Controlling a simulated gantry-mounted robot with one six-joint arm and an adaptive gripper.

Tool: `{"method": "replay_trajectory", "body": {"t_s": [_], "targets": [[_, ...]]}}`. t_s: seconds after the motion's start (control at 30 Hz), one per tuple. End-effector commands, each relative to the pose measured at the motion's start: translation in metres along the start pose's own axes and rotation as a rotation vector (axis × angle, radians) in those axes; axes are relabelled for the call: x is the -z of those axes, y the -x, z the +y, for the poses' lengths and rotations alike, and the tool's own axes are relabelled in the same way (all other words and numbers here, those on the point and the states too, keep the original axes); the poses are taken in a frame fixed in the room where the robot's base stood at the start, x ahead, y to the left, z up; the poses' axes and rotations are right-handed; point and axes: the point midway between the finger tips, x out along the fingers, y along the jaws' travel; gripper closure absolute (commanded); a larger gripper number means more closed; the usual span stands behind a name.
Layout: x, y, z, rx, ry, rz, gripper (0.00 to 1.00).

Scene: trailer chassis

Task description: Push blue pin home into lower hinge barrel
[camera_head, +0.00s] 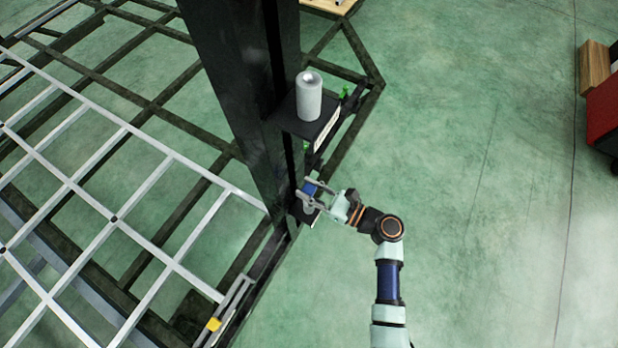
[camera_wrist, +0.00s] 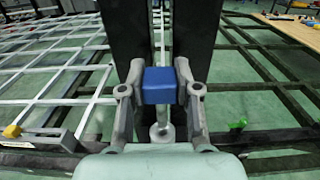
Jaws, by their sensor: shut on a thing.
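The blue pin (camera_wrist: 159,86) shows as a blue block between the two fingers of my gripper (camera_wrist: 160,92) in the wrist view. In the head view, my gripper (camera_head: 309,197) is at the lower part of the black post, shut on the blue pin (camera_head: 311,188). A grey barrel (camera_head: 309,209) shows just below the pin there; in the wrist view a light cylindrical part (camera_wrist: 162,131) stands below the blue block. Whether the pin is seated in it is hidden by the fingers. A larger grey cylinder (camera_head: 309,97) sits on a bracket higher up the post.
The tall black post (camera_head: 245,80) stands right beside my gripper. The chassis frame with light crossbars (camera_head: 110,200) fills the left. A yellow part (camera_head: 214,324) is at lower left. A green part (camera_wrist: 238,125) lies on the right rail. Open floor (camera_head: 480,200) is on the right.

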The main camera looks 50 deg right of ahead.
Motion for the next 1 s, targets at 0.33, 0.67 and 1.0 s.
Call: {"method": "replay_trajectory", "body": {"t_s": [0.33, 0.67, 1.0], "targets": [[0.010, 0.000, 0.000, 0.000, 0.000, 0.000, 1.00], [0.018, 0.000, 0.000, 0.000, 0.000, 0.000, 1.00], [0.026, 0.000, 0.000, 0.000, 0.000, 0.000, 1.00]]}}
